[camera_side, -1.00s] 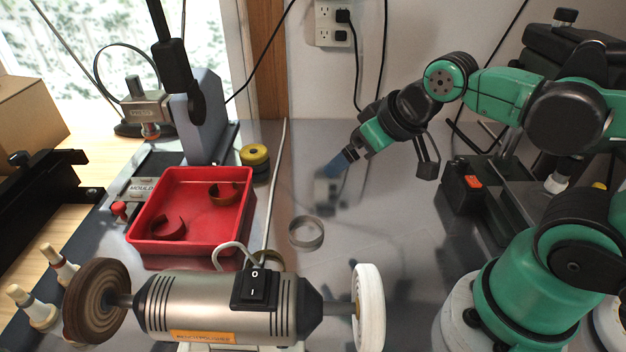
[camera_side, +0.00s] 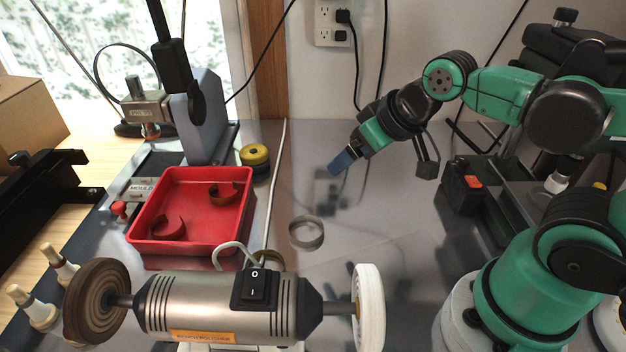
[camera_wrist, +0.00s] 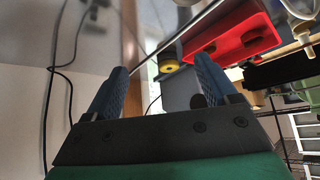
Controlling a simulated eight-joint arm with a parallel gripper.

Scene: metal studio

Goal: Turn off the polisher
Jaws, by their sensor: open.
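The bench polisher (camera_side: 200,305) stands at the front of the bench in the side view, with a brown wheel (camera_side: 97,300) on its left and a white wheel (camera_side: 369,306) on its right. Its black rocker switch (camera_side: 256,289) sits on top of the housing, marked O above and I below. My gripper (camera_side: 338,166) is above the bench behind and to the right of the polisher, well apart from it. In the wrist view my gripper (camera_wrist: 160,85) shows two blue fingers spread apart with nothing between them. The polisher is not clearly visible in the wrist view.
A red tray (camera_side: 190,246) with curved pieces lies behind the polisher. A metal ring (camera_side: 306,232) lies on the bench between the polisher and my gripper. A yellow-topped spool (camera_side: 254,156) and a grey press (camera_side: 197,115) stand farther back. The bench right of the ring is mostly clear.

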